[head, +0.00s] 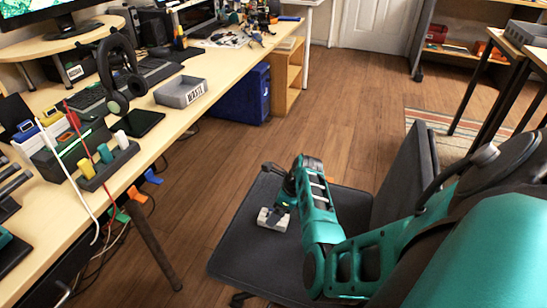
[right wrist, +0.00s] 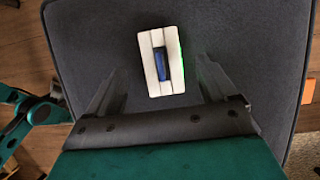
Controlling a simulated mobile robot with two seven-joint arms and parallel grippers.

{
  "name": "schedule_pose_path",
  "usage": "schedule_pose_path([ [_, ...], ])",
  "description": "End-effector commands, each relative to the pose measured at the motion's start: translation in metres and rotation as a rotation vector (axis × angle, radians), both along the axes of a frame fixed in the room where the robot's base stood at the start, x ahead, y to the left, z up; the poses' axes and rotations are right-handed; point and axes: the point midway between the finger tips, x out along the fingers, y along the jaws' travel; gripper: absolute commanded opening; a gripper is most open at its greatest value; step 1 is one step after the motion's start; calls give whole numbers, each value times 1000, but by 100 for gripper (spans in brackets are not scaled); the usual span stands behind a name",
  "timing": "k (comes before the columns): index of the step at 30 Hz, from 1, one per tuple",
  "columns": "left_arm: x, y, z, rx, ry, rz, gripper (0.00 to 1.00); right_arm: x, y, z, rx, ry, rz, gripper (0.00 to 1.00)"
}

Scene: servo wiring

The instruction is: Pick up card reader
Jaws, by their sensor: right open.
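The card reader (right wrist: 151,75) looks like a small white block with a dark blue middle piece. It lies on the dark seat of a chair; the head view shows it as a pale block (head: 273,219) there. My right gripper (right wrist: 158,66) is over the seat with its jaws apart, pointing at the card reader. In the right wrist view one finger is on each side of the block, with a gap on both sides. In the head view this gripper (head: 278,192) comes down just above the block and partly hides it. My left gripper is in neither view.
The chair seat (head: 245,255) is otherwise bare, and its backrest (head: 408,165) rises on the right. A wooden desk (head: 160,150) on the left bears a grey tray (head: 181,93), headphones (head: 118,70) and colored connectors (head: 105,155). The floor (head: 330,110) beyond the chair is clear.

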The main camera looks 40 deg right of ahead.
Motion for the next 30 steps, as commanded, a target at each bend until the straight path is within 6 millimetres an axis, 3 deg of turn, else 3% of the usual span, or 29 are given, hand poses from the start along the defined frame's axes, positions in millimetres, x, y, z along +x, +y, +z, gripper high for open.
schedule_pose_path([
  [12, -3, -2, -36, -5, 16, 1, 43, 19, 9, -44, -2, 1, 1, 85],
  [23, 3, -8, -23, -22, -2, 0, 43, 23, 11, -49, -4, 0, 1, 85],
  [30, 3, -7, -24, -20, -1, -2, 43, 22, 11, -49, -3, 1, 0, 63],
])
